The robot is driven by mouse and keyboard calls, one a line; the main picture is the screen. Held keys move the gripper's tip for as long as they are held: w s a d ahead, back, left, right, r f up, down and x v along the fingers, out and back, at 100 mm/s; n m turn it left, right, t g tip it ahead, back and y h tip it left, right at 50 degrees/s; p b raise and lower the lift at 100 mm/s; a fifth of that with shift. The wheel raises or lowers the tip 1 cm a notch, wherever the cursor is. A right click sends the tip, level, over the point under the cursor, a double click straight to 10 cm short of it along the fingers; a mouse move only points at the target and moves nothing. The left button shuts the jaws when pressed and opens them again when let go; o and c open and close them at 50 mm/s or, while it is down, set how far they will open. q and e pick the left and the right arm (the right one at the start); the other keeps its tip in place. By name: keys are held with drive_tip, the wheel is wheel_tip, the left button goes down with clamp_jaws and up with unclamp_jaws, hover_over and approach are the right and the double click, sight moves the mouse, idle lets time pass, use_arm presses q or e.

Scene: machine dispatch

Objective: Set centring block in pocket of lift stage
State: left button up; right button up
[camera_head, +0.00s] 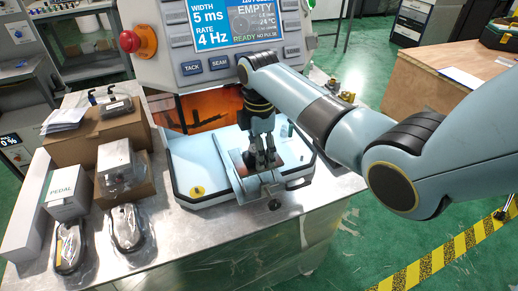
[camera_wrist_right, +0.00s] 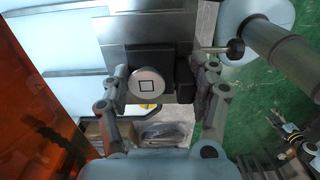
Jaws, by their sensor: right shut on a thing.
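My right gripper (camera_head: 262,162) reaches down over the metal lift stage (camera_head: 256,189) on the pale blue machine bed. In the right wrist view, its two fingers (camera_wrist_right: 160,75) stand on either side of a dark block with a round, light face bearing a square mark, which I take as the centring block (camera_wrist_right: 148,85). The gripper is shut on it. The grey stage plate (camera_wrist_right: 150,28) lies just behind the block. I cannot tell whether the block touches the stage, and the pocket is hidden. My left gripper is not in view.
The welding machine's panel (camera_head: 190,45) with a screen and red button (camera_head: 130,41) rises behind the bed. A dark knob (camera_head: 274,204) sticks out at the stage's front. Cartons, a pedal box (camera_head: 68,192) and bagged parts (camera_head: 126,228) crowd the table's left side.

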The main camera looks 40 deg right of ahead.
drive_tip(key=shift+f, duration=0.1)
drive_tip(key=o, duration=1.4)
drive_tip(key=shift+c, duration=0.2)
wheel_tip(320, 180, up, 12)
